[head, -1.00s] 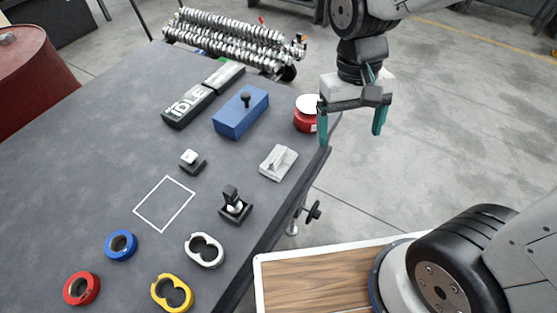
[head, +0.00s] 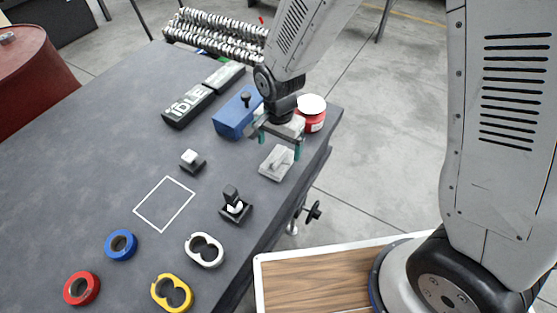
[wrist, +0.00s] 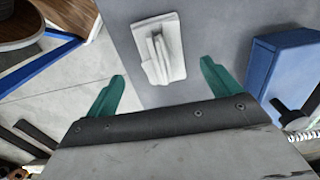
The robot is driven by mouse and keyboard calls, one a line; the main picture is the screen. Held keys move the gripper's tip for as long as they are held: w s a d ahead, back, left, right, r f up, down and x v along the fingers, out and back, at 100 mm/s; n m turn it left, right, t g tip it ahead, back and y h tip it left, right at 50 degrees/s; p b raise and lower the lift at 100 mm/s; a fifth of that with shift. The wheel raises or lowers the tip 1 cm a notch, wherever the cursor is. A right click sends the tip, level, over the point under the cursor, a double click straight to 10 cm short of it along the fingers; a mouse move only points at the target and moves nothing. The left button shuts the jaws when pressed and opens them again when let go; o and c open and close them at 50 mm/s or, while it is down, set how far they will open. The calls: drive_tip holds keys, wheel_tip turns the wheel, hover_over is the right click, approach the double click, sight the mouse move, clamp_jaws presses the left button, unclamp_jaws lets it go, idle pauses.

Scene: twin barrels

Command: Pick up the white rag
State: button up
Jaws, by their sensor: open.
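The white rag (head: 277,163) lies on the dark grey table near its right edge, with a raised fold along its middle. In the wrist view the rag (wrist: 158,50) lies ahead of the fingertips, about midway between them. My gripper (head: 277,146) is above the table, just beyond the rag in the head view. Its teal fingers are apart with nothing between them, and it also shows in the wrist view (wrist: 160,78). No contact with the rag is visible.
A blue box (head: 236,116) with a black knob stands close left of my gripper. A red can with a white lid (head: 311,112) stands just behind it. A black block marked IDLE (head: 188,106), a small black stand (head: 235,207) and several coloured rings are farther off. The table's right edge is near.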

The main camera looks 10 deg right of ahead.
sight(277, 156)
drive_tip(key=f, duration=0.5)
drive_tip(key=shift+s+a+f, duration=0.15)
drive_tip(key=shift+a+f, duration=0.15)
drive_tip(key=c, duration=1.2)
drive_tip(key=shift+o, duration=0.2)
drive_tip(key=shift+r, duration=0.2)
